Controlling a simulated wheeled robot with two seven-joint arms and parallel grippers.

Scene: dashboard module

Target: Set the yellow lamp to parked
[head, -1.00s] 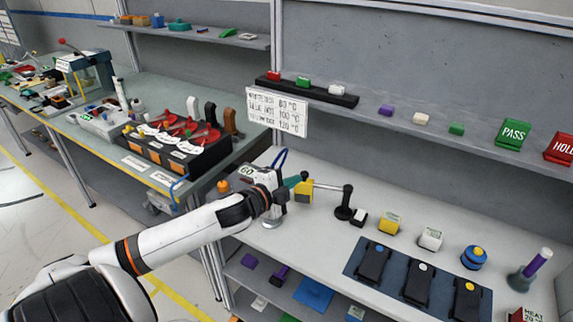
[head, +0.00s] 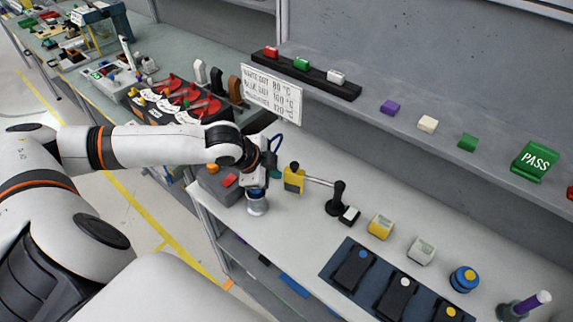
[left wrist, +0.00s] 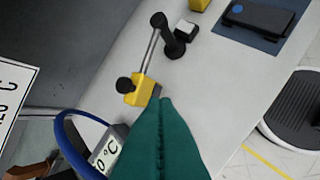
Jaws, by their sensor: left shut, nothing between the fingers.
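The yellow lamp (head: 293,181) is a small yellow block with a black knob. A thin metal arm joins it to an upright black post (head: 337,200) on its right. In the left wrist view the lamp head (left wrist: 138,91) lies lower left of its black post (left wrist: 170,38), the metal arm between them. My left gripper (head: 270,164) has teal fingers and is just left of the lamp head, with a small gap in the head view. In the left wrist view its fingertips (left wrist: 163,99) are together and empty, close beside the head's right side. My right gripper is out of view.
A grey box with an orange knob (head: 212,168) and a blue cable stands left of the lamp. A small black-and-white switch (head: 350,215), a yellow block (head: 380,226) and a blue mat (head: 334,262) with black devices lie to the right. A shelf (head: 400,110) runs behind.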

